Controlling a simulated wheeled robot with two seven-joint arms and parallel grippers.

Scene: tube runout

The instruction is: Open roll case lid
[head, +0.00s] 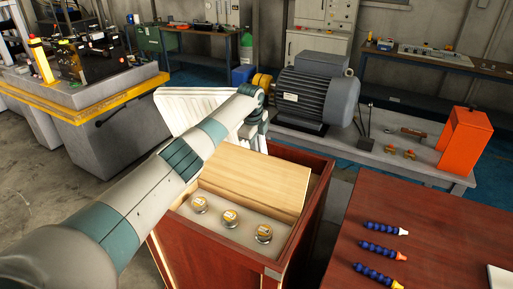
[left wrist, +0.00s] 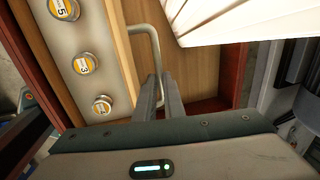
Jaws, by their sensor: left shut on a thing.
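The roll case (head: 198,248) is a red-brown wooden box with an open top. A light wooden panel (head: 265,182), which looks like its lid, lies across the far part of the opening. Three round knobs or caps with yellow labels, one of them (head: 263,233), stand on the pale strip at the near side. In the left wrist view a bent metal handle (left wrist: 144,30) runs along the wood, and my left gripper (left wrist: 166,82) is shut on it. In the head view my left arm hides the handle and most of the gripper. My right gripper is not in view.
A white ribbed piece (head: 180,106) rises behind my left arm, close to the handle side in the left wrist view (left wrist: 220,18). A grey motor (head: 318,95) and an orange box (head: 463,140) stand on the bench behind. Blue segmented hoses (head: 380,250) lie on the red-brown table at right.

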